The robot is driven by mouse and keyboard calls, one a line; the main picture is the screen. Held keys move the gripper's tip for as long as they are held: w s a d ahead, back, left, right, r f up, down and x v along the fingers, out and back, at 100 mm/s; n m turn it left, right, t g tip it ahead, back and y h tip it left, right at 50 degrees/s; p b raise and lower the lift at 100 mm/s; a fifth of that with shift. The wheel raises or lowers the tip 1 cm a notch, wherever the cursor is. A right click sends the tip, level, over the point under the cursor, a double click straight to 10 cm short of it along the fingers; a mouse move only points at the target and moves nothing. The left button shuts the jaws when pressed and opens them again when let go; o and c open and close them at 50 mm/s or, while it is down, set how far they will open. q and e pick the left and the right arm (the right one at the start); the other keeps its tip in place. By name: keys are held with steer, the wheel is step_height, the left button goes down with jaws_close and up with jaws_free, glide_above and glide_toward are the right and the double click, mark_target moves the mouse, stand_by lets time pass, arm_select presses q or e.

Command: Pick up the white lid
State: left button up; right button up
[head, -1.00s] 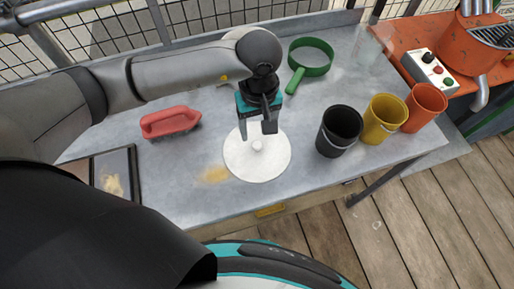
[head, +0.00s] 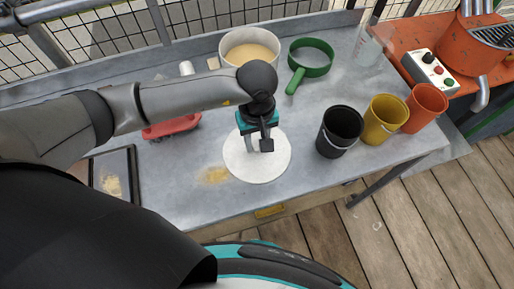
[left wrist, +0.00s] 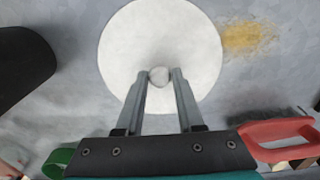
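The white lid (head: 240,164) is a flat round disc lying on the grey table. In the left wrist view the lid (left wrist: 125,45) shows from above, with its small round knob (left wrist: 159,76) in the middle. My left gripper (head: 260,148) points down over the lid's centre. The lid looks flat on the table. My right gripper is in neither view.
A white tub of tan material (head: 250,46) and a green sieve (head: 311,57) stand behind. Black (head: 339,131), yellow (head: 384,119) and orange (head: 425,108) buckets stand to the right. A red-handled brush (head: 172,127) and a dark tray (head: 132,185) lie left.

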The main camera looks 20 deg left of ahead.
arm_select(q)
jaws_close()
stand_by(0.3)
